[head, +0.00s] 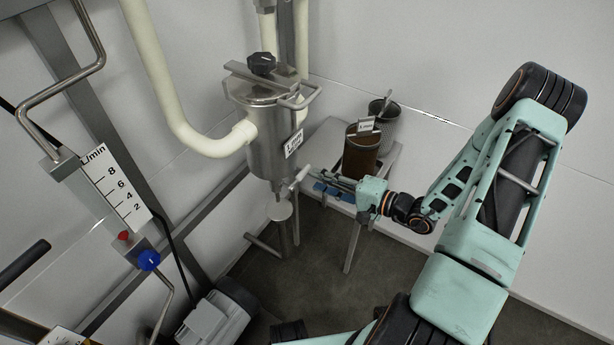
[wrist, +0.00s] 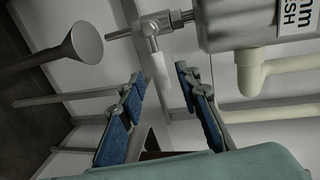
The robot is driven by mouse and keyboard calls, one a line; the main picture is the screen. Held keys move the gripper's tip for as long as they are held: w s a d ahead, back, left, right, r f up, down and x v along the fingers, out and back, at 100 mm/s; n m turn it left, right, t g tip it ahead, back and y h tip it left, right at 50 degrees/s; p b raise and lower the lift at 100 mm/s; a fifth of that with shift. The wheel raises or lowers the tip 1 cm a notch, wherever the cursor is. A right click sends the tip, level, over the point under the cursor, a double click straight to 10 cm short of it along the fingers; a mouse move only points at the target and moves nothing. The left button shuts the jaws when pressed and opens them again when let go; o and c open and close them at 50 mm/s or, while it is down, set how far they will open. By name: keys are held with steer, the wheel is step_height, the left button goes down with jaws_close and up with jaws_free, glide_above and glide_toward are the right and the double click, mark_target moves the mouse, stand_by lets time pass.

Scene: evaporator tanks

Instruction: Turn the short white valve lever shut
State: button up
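The short white valve lever (wrist: 160,68) sticks out from a metal valve fitting (wrist: 152,24) under the steel tank (head: 272,140). In the head view the lever (head: 302,173) is small, just below the tank's lower right side. My gripper (head: 318,181) is just right of it, pointing left toward it. In the wrist view my gripper (wrist: 159,76) is open, its blue-padded fingers spread to either side. The lever's free end appears between the fingertips, with a gap to each finger. I cannot tell how far it reaches between them.
A metal funnel-shaped drain (wrist: 85,42) stands below the valve. A small table (head: 325,145) behind my gripper carries a brown canister (head: 360,155) and a grey mesh basket (head: 385,125). Cream pipes (head: 165,90) join the tank. A flow gauge (head: 115,188) stands at left.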

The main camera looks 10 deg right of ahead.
steer(key=v, duration=0.5)
steer(key=shift+d+r, duration=0.1)
stand_by(0.3)
